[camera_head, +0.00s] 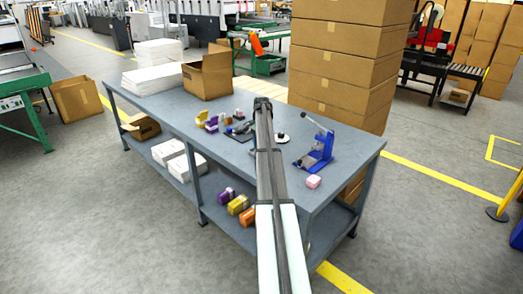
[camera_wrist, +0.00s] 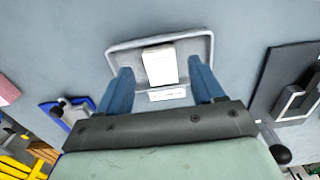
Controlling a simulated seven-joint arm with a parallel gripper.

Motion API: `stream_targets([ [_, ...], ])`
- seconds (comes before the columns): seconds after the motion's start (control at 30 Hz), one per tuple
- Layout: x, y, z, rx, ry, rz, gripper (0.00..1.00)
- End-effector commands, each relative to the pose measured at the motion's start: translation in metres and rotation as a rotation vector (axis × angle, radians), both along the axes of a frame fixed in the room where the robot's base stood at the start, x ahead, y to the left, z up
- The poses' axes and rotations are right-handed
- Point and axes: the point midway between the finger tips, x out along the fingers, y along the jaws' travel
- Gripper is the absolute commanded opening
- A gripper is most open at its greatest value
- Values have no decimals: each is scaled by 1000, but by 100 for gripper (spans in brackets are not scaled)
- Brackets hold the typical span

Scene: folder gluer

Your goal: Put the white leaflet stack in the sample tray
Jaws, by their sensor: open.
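The sample tray (camera_wrist: 208,47), shallow and grey with a pale raised rim, lies on the table ahead of my gripper in the wrist view. The white leaflet stack (camera_wrist: 161,64) is a small white block within the tray's rim. My gripper (camera_wrist: 160,68) is open, with one blue finger on each side of the stack and a visible gap to both. A white label (camera_wrist: 167,94) shows at the tray's near side. In the head view my gripper (camera_head: 262,104) is over the table; my arm hides the tray and stack there.
The blue-grey table (camera_head: 185,117) holds a blue press-like device (camera_head: 316,151), a pink block (camera_head: 313,181), several small items left of my arm, and an open carton (camera_head: 207,76). Tall stacked cartons (camera_head: 345,65) stand behind. A dark plate with a clip (camera_wrist: 290,90) is right of the tray.

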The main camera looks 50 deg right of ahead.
Motion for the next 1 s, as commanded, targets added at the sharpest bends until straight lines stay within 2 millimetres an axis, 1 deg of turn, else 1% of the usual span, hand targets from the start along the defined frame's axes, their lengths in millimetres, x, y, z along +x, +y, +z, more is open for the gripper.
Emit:
stream_targets([
  [0.03, 1, -1, 11, -2, -2, 0, 67],
  [0.1, 1, -1, 25, -2, -2, 0, 67],
  [0.23, 1, -1, 49, -2, -2, 0, 67],
  [0.4, 1, 0, 74, -1, -1, 0, 67],
  [0.5, 0, 0, 85, 0, 0, 0, 67],
  [0.7, 0, 0, 94, 0, 0, 0, 67],
  [1.0, 0, 0, 95, 0, 0, 0, 67],
])
